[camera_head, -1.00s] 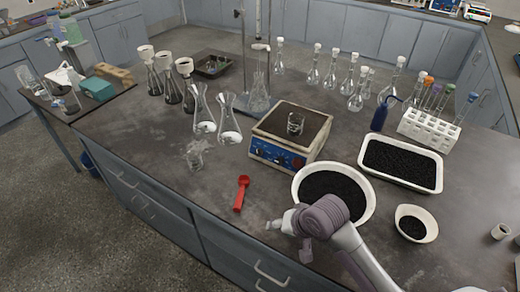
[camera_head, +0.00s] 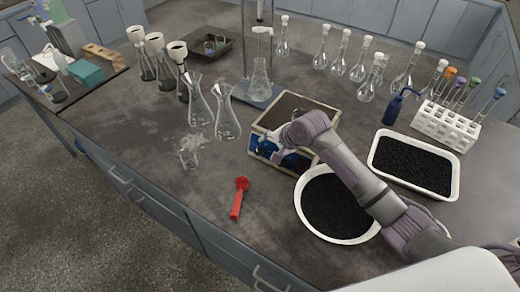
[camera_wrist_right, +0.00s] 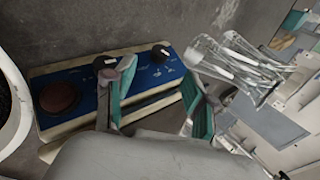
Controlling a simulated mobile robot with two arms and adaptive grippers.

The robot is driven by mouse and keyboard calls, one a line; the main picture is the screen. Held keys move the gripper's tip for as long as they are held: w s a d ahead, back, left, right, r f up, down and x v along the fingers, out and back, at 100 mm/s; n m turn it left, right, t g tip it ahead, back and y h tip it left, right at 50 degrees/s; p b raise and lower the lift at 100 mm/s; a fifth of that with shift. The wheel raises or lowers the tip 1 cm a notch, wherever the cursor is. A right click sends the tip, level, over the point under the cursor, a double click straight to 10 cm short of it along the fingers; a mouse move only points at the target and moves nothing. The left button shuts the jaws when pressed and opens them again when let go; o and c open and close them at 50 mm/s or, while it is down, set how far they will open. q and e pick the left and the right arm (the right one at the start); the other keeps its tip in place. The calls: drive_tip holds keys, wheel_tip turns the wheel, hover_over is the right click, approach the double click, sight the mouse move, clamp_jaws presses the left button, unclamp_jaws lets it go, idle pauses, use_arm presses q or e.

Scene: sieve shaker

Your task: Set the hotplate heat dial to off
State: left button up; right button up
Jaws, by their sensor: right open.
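The hotplate (camera_head: 290,101) stands on the bench with its blue front panel (camera_head: 262,146) partly covered by my right gripper (camera_head: 276,150) and arm. In the right wrist view the panel carries a large reddish-brown dial (camera_wrist_right: 59,97) at the left and a black knob (camera_wrist_right: 160,53) at the right. Another knob (camera_wrist_right: 105,62) lies between them, partly behind a finger. I cannot tell which one is the heat dial or read its setting. My right gripper also shows there (camera_wrist_right: 156,80), open, its teal-padded fingers apart in front of the panel. My left gripper is out of view.
A round white bowl of black grains (camera_head: 336,235) is close below my right arm, and a white tray of grains (camera_head: 452,187) is to the right. Flasks (camera_head: 226,120) stand left of the hotplate.

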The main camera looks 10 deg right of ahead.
sight(259, 151)
drive_tip(key=x, duration=0.7)
drive_tip(key=shift+w+f, duration=0.2)
drive_tip(key=shift+w, duration=0.05)
drive_tip(key=shift+w+a+f, duration=0.1)
drive_tip(key=shift+w+f, duration=0.2)
drive_tip(key=shift+f, duration=0.1)
clamp_jaws()
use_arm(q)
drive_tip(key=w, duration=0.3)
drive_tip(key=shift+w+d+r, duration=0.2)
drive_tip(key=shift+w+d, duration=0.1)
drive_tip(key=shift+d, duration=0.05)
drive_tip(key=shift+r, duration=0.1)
